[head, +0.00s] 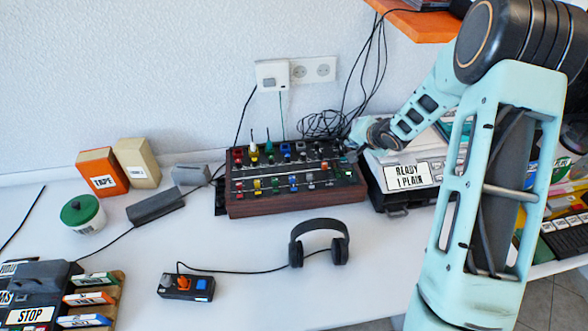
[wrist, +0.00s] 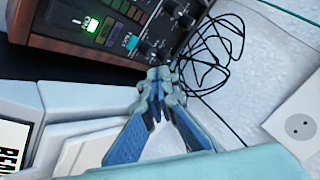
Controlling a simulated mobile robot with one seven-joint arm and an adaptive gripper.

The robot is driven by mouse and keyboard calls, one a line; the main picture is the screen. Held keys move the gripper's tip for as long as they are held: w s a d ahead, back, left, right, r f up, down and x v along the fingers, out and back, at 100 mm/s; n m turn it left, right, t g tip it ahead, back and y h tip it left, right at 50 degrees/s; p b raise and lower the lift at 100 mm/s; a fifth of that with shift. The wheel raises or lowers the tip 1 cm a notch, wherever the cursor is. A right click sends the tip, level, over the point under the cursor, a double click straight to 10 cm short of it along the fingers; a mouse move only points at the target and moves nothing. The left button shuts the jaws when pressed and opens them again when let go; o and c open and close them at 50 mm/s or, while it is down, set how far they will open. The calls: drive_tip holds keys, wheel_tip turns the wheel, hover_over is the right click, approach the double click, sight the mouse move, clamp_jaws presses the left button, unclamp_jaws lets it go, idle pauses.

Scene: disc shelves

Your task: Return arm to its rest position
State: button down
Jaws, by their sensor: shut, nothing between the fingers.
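My arm reaches in from the right in the head view. My gripper (head: 353,141) is at the right back edge of the wood-sided mixer box (head: 290,205). In the wrist view my gripper (wrist: 160,75) is shut, with its fingertips together and nothing between them. The tips are close to the corner of the mixer (wrist: 75,57); I cannot tell whether they touch it. Below the forearm is a grey device labelled "READY 1 PLAIN" (head: 408,176); part of it is hidden by my arm.
Black cables (head: 325,123) lie tangled behind the mixer, under a wall socket (head: 312,69). An orange shelf (head: 418,24) juts out above. Headphones (head: 319,226) and a small control box (head: 187,287) lie in front. The white table (head: 265,312) is clear at front centre.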

drive_tip(key=shift+r+p, duration=0.6)
drive_tip(key=shift+r, duration=0.2)
